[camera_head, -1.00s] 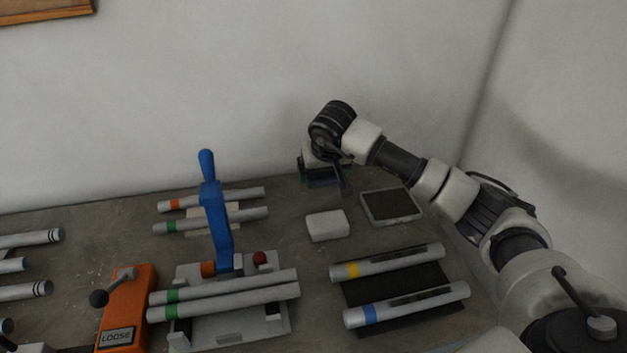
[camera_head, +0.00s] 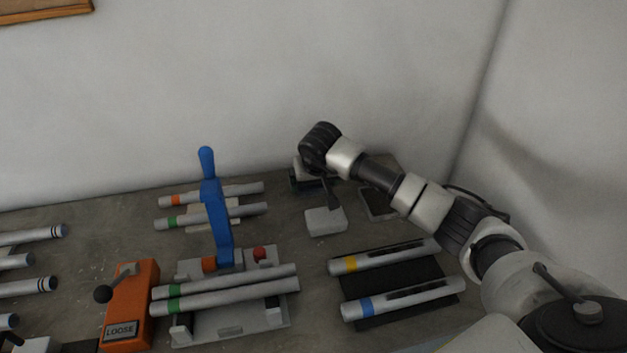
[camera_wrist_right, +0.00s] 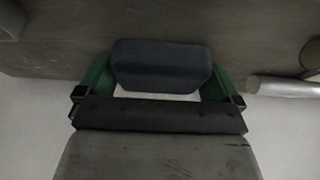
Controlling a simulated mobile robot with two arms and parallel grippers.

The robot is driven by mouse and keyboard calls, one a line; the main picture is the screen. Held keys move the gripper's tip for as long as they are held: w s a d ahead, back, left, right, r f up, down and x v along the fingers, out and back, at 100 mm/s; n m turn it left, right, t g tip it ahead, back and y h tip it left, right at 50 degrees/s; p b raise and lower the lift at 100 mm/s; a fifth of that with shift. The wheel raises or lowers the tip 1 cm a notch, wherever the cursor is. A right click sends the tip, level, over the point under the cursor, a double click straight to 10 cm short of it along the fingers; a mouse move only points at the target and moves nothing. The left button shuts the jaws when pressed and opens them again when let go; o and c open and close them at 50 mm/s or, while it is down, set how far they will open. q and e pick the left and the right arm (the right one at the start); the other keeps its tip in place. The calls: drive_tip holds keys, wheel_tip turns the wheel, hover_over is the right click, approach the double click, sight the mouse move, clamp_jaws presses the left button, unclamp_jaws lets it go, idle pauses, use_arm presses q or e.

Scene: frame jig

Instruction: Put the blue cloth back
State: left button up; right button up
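The blue cloth (camera_wrist_right: 160,66) shows in the right wrist view as a dark blue, rounded block between the green fingers of my right gripper (camera_wrist_right: 160,85). The fingers sit at both its ends, and it appears gripped. In the head view the right gripper (camera_head: 312,184) is above the back of the bench, behind a pale grey block (camera_head: 325,221). The cloth is mostly hidden there by the wrist. A dark-topped shallow tray (camera_head: 375,205) lies right of the block, partly covered by my right arm. A white and dark part at the bottom left edge may be my left gripper (camera_head: 40,345); its fingers are unclear.
A grey jig (camera_head: 235,325) with a blue upright lever (camera_head: 217,215) holds two green-banded tubes. An orange box (camera_head: 132,310) marked LOOSE stands left. Yellow- and blue-banded tubes lie on a black mat (camera_head: 395,281). More tubes lie behind the jig and far left.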

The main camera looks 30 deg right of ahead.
drive_tip(key=shift+r, duration=0.1)
drive_tip(key=shift+r+p, duration=0.25)
drive_tip(key=shift+p, duration=0.05)
drive_tip(key=shift+s+r, duration=0.15)
drive_tip(key=shift+r, duration=0.2)
drive_tip(key=b+v, duration=0.2)
drive_tip(key=v, duration=0.9)
